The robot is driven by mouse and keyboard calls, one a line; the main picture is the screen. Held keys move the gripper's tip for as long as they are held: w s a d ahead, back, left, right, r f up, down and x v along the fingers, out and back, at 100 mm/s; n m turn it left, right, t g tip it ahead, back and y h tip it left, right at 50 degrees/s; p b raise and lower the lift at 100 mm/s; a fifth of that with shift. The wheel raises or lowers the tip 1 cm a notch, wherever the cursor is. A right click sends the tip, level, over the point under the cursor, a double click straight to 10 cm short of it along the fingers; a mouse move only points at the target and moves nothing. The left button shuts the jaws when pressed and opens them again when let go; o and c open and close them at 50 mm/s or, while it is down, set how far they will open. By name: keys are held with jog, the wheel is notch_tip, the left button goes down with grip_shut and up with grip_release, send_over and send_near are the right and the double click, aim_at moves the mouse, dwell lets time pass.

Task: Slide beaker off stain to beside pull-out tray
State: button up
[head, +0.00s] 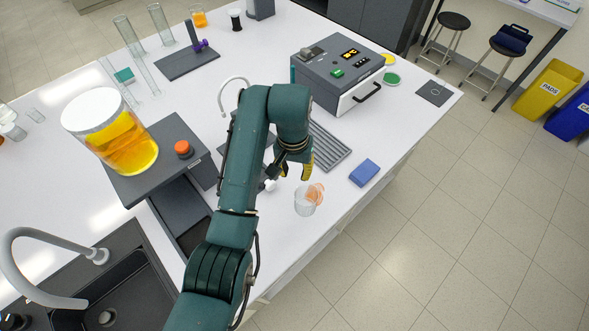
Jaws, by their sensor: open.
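A small clear beaker (304,205) stands upright near the front edge of the white bench. An orange-pink stain (317,190) shows at its upper right, partly behind or under the beaker; I cannot tell how far it reaches beneath. My gripper (305,173), with a yellow finger in view, is open just above and behind the beaker, apparently not touching it. The other finger is hard to make out. A grey ribbed tray (334,153) lies behind the gripper, partly hidden by my arm; I cannot tell whether it is the pull-out tray.
A blue sponge-like block (364,173) lies right of the beaker. A grey device (338,72) with a handled white front stands behind. A large jar of orange liquid (112,135) and a sink (105,290) are at left. Bare bench lies between beaker and block.

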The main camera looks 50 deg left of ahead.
jog(key=b, duration=0.2)
send_over(306, 201)
jog(key=s, duration=0.4)
jog(key=f, duration=1)
jog(key=a+f, duration=0.1)
jog(key=f, duration=0.4)
jog(key=shift+w+f, duration=0.15)
jog(key=shift+f, duration=0.15)
grip_shut()
